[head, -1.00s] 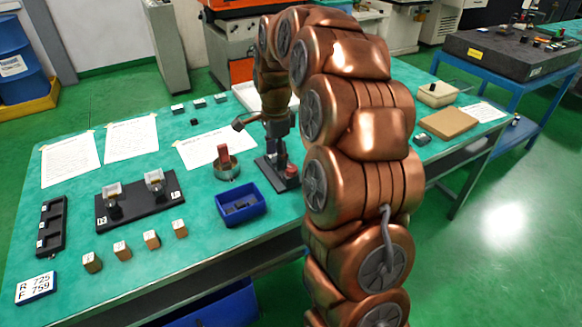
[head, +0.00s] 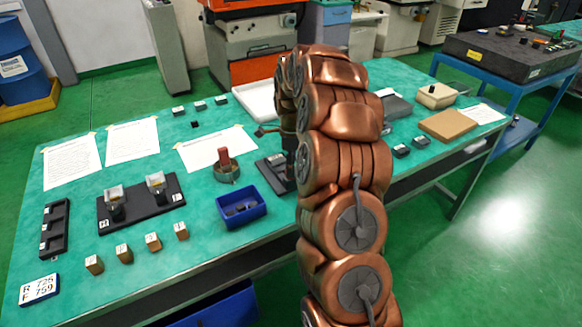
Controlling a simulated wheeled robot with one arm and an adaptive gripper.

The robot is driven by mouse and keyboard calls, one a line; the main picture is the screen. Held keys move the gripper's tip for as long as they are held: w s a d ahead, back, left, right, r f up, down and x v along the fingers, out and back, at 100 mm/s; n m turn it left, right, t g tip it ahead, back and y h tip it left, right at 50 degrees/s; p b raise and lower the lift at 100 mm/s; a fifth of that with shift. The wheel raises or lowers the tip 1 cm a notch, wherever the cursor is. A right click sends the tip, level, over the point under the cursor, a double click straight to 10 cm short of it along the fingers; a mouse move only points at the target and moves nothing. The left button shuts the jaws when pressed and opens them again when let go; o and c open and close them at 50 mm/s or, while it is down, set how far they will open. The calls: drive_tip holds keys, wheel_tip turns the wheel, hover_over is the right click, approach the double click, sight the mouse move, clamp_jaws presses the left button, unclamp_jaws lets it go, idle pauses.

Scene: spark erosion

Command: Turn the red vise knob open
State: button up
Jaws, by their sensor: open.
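A dark vise-like fixture (head: 272,172) stands near the middle of the table, its right part hidden behind my copper arm. The red knob is not visible now; my arm covers the place where a red part showed earlier. My gripper (head: 270,133) is mostly hidden behind the arm; one dark finger sticks out to the left, above the fixture. It is open, and I see nothing held. I cannot tell whether it touches the knob.
A red block stands in a round metal dish (head: 228,175) left of the fixture. A blue bin (head: 240,221) with dark parts sits in front of it. Paper sheets (head: 215,148), a black two-post holder (head: 140,203) and small blocks lie leftward. A brown board (head: 447,126) lies right.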

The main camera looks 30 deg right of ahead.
drive_tip(key=shift+f, duration=1.2)
drive_tip(key=shift+c, duration=0.3)
drive_tip(key=c, duration=1.1)
